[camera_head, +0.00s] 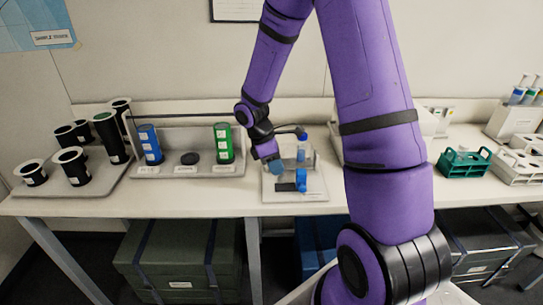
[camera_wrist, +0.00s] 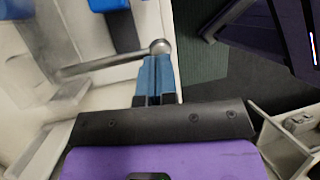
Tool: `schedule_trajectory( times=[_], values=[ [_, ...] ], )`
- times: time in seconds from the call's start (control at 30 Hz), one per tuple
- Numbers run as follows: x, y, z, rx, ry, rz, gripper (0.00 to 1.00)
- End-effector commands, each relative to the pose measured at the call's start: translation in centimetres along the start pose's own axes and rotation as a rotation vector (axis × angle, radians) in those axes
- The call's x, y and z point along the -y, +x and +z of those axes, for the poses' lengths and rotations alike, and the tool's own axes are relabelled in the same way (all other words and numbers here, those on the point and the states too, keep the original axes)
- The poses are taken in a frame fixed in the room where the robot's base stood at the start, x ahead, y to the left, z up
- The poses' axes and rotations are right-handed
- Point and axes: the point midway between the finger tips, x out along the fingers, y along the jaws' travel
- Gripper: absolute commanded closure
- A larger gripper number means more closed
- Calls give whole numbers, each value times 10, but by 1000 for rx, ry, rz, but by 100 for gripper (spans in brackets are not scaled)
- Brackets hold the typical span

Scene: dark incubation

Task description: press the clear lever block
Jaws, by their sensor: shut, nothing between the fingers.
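The lever block stands on a pale plate (camera_head: 308,194) at the table's front edge in the head view. It has blue parts (camera_head: 302,179) and looks partly see-through. In the wrist view, a metal lever (camera_wrist: 105,63) with a round ball end (camera_wrist: 160,47) runs across it. My gripper (camera_head: 277,168) is over the left part of the plate. In the wrist view my blue fingertips (camera_wrist: 157,62) are shut together, empty, right at the ball end. I cannot tell whether they touch it. My arm and gripper hide part of the block in the head view.
To the left, a grey rack holds a blue-labelled tube (camera_head: 150,145) and a green-labelled tube (camera_head: 223,143). Black cups (camera_head: 73,166) stand on a tray farther left. A green rack (camera_head: 464,162) is at the right. Crates (camera_head: 178,262) sit under the table.

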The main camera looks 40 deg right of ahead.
Motion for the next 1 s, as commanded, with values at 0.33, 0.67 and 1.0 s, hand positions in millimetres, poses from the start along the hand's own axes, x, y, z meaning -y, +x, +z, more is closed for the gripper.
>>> schedule_trajectory(
  times=[0.33, 0.67, 1.0],
  values=[
    [0, 7, 0, 0, 0, 0, 100],
    [4, 32, -10, 2, -4, -4, 100],
    [3, 57, -20, 0, -2, -5, 100]
  ],
)
